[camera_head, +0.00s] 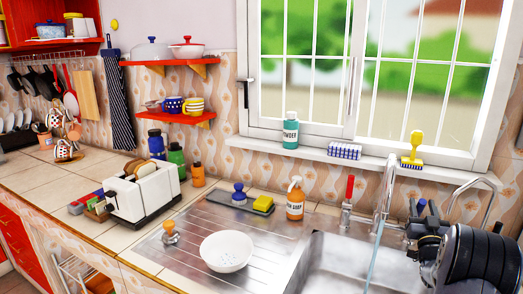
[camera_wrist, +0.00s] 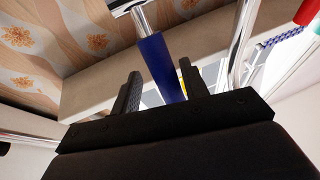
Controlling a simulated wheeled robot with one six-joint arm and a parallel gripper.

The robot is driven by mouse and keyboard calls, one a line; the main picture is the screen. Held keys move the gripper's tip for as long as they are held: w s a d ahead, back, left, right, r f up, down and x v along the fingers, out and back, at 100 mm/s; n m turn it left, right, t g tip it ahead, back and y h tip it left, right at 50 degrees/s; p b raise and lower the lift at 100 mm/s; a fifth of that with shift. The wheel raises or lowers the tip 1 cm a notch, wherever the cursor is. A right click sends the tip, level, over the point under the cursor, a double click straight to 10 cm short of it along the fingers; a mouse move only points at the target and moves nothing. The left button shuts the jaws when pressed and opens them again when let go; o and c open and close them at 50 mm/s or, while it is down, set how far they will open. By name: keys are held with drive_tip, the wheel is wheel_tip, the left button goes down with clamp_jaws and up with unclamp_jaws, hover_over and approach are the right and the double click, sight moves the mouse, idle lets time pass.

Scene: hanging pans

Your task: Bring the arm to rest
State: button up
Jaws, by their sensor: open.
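My gripper (camera_head: 427,213) is at the right of the head view, beside the tap (camera_head: 384,200) and over the right side of the sink (camera_head: 335,262). Its two black fingers stand apart in the wrist view (camera_wrist: 159,72). A blue handle (camera_wrist: 160,62) on a metal pipe shows between or beyond the fingers there. I cannot tell whether the fingers touch it. In the head view this blue handle is mostly hidden by my gripper. A red tap handle (camera_head: 349,188) stands to the left of the tap. Water runs from the spout.
A window sill with a green bottle (camera_head: 291,130), a blue checked sponge (camera_head: 344,151) and a yellow brush (camera_head: 412,150) lies behind the sink. An orange soap bottle (camera_head: 295,199) and a white colander (camera_head: 226,251) stand left of it. A toaster (camera_head: 146,194) is farther left.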

drive_tip(key=x, duration=0.4)
drive_tip(key=shift+f+b, duration=0.3)
drive_tip(key=shift+b, duration=0.15)
drive_tip(key=b, duration=0.1)
drive_tip(key=t+b, duration=0.1)
drive_tip(key=shift+s+a+b, duration=0.15)
drive_tip(key=shift+s+b, duration=0.15)
drive_tip(key=shift+s+b, duration=0.15)
drive_tip(key=shift+b, duration=0.65)
drive_tip(key=shift+s+a+r+n+t+b, duration=0.25)
drive_tip(key=shift+t+b, duration=0.25)
drive_tip(key=shift+b, duration=0.4)
